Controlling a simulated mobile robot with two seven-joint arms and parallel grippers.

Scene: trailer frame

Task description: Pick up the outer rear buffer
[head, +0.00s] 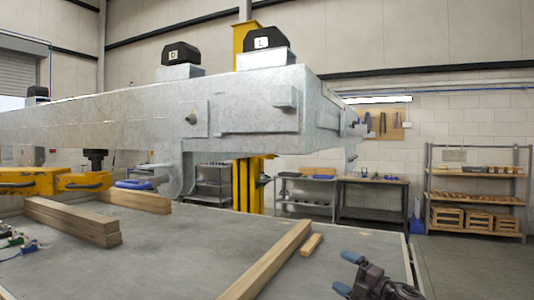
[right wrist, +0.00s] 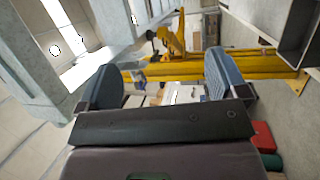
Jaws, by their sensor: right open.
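Black buffers with white letter labels sit on grey metal blocks on top of the galvanised trailer frame (head: 150,122). The nearest-looking buffer (head: 267,38) is at the frame's right end. A second buffer (head: 181,53) stands left of it, and a smaller dark one (head: 37,91) is far left. I cannot tell for sure which is the outer rear buffer. My right gripper (head: 347,273) is low at the bottom right of the head view, well below the buffers. In the right wrist view its blue-padded fingers (right wrist: 163,82) are apart with nothing held between them. My left gripper is not in view.
Wooden beams (head: 270,262) lie on the grey tabletop (head: 170,250) below the frame. A yellow post (head: 246,185) stands behind the frame. A shelf with wooden crates (head: 478,190) and workbenches (head: 372,198) are at the back. Space right of the frame's end looks free.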

